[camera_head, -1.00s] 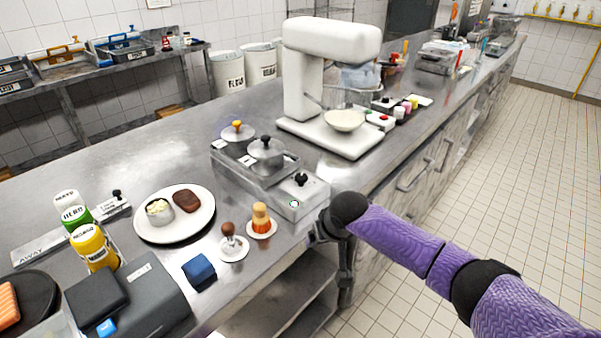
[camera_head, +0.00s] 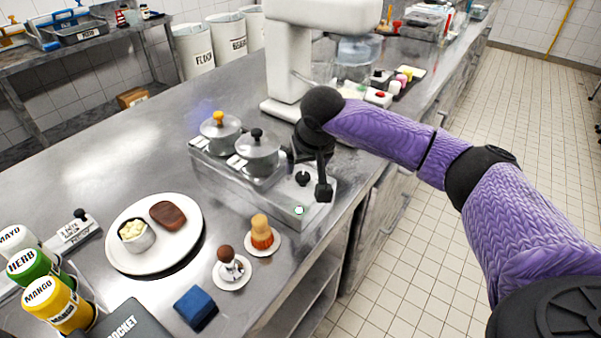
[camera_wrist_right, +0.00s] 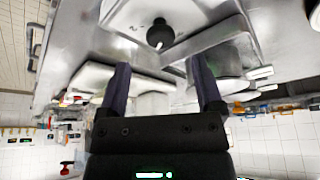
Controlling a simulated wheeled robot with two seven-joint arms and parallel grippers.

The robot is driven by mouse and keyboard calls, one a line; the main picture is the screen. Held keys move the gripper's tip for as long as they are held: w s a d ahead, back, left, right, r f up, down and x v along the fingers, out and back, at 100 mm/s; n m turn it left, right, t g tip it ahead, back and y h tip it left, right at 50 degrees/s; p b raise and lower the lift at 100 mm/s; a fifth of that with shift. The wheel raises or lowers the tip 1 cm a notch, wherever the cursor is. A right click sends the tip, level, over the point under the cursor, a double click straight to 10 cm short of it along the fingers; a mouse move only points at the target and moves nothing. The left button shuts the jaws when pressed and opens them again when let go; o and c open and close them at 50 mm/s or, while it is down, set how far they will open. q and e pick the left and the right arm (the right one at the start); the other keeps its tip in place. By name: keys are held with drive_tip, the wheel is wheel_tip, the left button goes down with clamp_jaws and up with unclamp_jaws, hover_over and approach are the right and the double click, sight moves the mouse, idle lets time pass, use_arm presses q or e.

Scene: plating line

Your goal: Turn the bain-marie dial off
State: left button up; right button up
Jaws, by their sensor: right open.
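The bain-marie (camera_head: 265,185) stands on the steel counter, with two lidded pots in it. Its black dial (camera_head: 302,178) sits on the sloping front part, near a small lit green indicator (camera_head: 299,210). My right gripper (camera_head: 308,178) is over this front part, close to the dial; whether it touches cannot be told. In the right wrist view the gripper (camera_wrist_right: 163,75) is open and empty, and the dial (camera_wrist_right: 160,34) shows beyond and between the fingertips, apart from them. A white pointer mark shows on the dial. My left gripper is not in view.
A white mixer (camera_head: 290,70) stands just behind the bain-marie. The aisle at right is clear.

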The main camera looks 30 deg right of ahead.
sight(303, 176)
drive_tip(key=b+x, duration=0.1)
drive_tip(key=x, duration=0.3)
drive_tip(key=shift+w+f, duration=0.2)
drive_tip(key=shift+f, duration=0.2)
